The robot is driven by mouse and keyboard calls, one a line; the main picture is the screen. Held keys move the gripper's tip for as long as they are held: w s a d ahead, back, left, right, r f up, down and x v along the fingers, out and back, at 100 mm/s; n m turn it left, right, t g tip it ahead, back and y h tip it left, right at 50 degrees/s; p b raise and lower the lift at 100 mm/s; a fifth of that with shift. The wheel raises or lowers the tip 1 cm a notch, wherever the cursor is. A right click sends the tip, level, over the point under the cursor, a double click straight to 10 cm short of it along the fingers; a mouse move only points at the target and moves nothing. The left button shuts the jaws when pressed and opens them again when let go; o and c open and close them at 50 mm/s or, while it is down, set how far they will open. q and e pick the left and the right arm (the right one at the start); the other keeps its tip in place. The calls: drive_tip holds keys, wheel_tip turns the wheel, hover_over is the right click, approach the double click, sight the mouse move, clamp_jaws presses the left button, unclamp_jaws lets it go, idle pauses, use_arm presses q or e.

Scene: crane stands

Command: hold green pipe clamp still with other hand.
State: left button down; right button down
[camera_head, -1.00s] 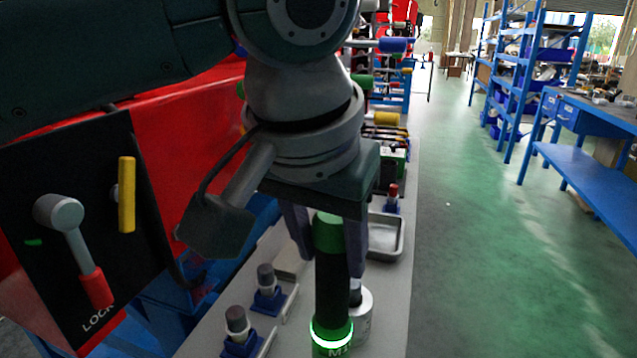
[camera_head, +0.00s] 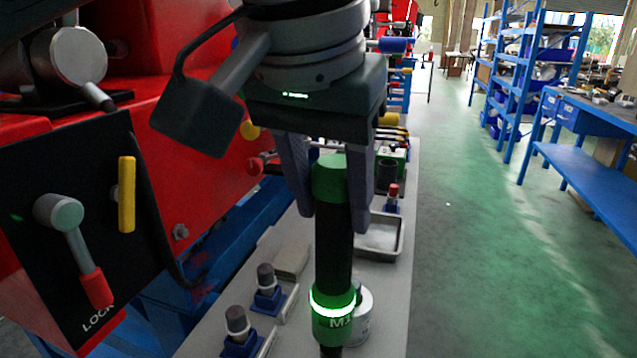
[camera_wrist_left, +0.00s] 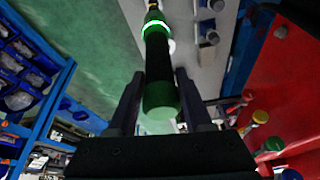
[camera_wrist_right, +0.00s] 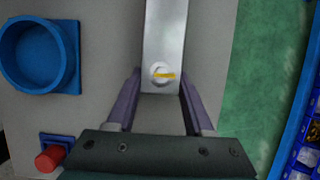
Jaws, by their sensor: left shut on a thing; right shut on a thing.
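My left gripper (camera_head: 335,215) is shut on a black and green cylindrical tool (camera_head: 333,245) with a glowing green ring and an "M1" mark. The tool hangs upright over the bench, its narrow tip at the bottom picture edge. In the left wrist view the tool (camera_wrist_left: 158,65) lies between the fingers. My right gripper (camera_wrist_right: 160,78) shows only in its wrist view, shut on a grey metal bar (camera_wrist_right: 165,35) with a round, yellow-marked bolt head. I cannot make out a green pipe clamp for certain in any view.
A narrow grey bench (camera_head: 398,300) holds a metal tray (camera_head: 385,238), a white can (camera_head: 362,320) and blue-based holders (camera_head: 268,300). A red machine (camera_head: 215,190) with a lever panel stands left. A blue cup (camera_wrist_right: 35,55) is beside the bar.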

use_arm(q)
drive_tip(key=shift+r, duration=0.1)
use_arm(e)
drive_tip(key=shift+c, duration=1)
unclamp_jaws()
drive_tip(key=shift+r, duration=0.15)
